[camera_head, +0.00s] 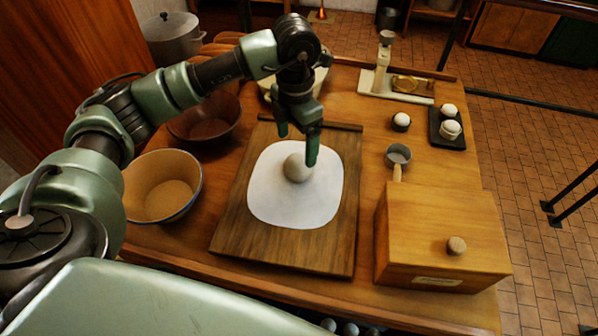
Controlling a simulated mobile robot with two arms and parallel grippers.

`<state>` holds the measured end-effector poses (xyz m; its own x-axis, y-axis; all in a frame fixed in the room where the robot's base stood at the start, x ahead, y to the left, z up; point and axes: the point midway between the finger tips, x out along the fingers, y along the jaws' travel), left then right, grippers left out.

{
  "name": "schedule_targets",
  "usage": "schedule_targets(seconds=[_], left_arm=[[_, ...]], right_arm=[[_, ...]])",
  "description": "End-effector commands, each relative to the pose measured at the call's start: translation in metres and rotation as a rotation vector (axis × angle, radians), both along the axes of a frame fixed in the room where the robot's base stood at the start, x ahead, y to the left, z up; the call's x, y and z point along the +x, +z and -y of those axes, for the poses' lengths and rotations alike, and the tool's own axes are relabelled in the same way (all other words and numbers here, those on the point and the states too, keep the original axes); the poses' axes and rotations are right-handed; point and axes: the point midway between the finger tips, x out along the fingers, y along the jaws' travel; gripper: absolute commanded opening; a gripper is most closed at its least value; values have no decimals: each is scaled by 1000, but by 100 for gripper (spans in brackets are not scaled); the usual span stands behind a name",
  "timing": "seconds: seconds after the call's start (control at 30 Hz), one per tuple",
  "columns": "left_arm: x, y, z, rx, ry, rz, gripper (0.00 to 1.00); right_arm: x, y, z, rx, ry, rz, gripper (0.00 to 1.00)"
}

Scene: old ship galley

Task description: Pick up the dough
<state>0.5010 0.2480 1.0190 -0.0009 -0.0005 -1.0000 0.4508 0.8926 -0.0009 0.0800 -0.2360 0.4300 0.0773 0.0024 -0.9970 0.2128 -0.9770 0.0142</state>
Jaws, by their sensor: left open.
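The dough (296,168) is a pale round ball. It sits near the upper middle of a white rounded sheet (290,208) on a dark wooden board (233,225). My left gripper (297,145) comes down from above, over the far side of the dough. Its two green fingers are apart with nothing between them; one fingertip overlaps the dough's upper right edge in the picture. I cannot tell whether it touches. My right gripper is not in view.
A tan bowl (160,187) and a brown bowl (207,117) stand left of the board. A wooden box (437,225) with a knob and a small metal scoop (397,155) are to the right. A dark tray (436,133) with pale round pieces and a scale-like stand (384,76) sit farther back.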

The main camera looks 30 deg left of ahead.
Motion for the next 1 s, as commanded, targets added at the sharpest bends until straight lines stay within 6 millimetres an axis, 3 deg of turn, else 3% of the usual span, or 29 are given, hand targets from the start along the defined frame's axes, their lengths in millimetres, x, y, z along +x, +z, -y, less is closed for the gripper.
schedule_targets(seconds=[0.17,0.43,0.6,0.87,1.0], left_arm=[[-1,-18,0,1,0,-4,87],[-5,-52,7,1,-2,-6,87],[-3,-72,6,0,0,-2,87],[-3,-76,6,0,0,-1,87],[-3,-76,6,0,-1,-1,48]], right_arm=[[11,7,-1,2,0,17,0],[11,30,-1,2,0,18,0],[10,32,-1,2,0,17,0],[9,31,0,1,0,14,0],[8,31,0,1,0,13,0]])
